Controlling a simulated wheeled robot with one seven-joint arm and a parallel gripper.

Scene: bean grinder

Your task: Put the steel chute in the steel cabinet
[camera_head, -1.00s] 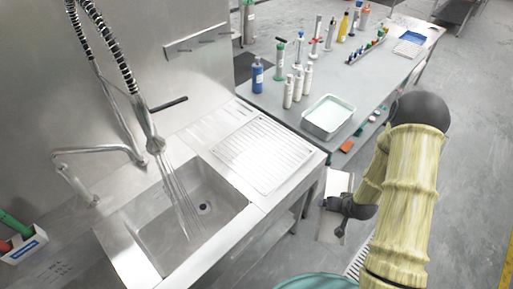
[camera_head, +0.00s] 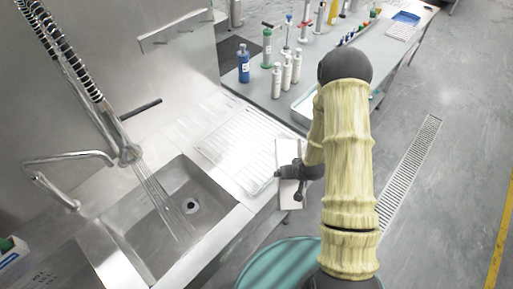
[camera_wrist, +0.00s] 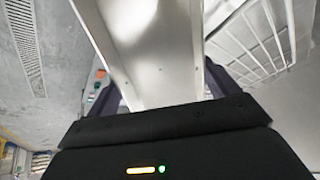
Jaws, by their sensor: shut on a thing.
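The steel chute (camera_head: 289,152) is a pale, flat-looking metal piece in my gripper (camera_head: 292,173), beside the right end of the sink unit. In the wrist view the chute (camera_wrist: 152,45) is a long channel with raised side edges, reaching away between my dark fingers. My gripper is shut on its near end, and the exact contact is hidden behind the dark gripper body. I cannot pick out a steel cabinet in either view.
A steel sink (camera_head: 185,205) with a ribbed drainboard (camera_head: 240,150) and a hanging spray hose is on the left. A grey table (camera_head: 270,100) with bottles and a white tray (camera_head: 304,106) stands behind. A floor drain (camera_head: 410,170) lies in open floor at right.

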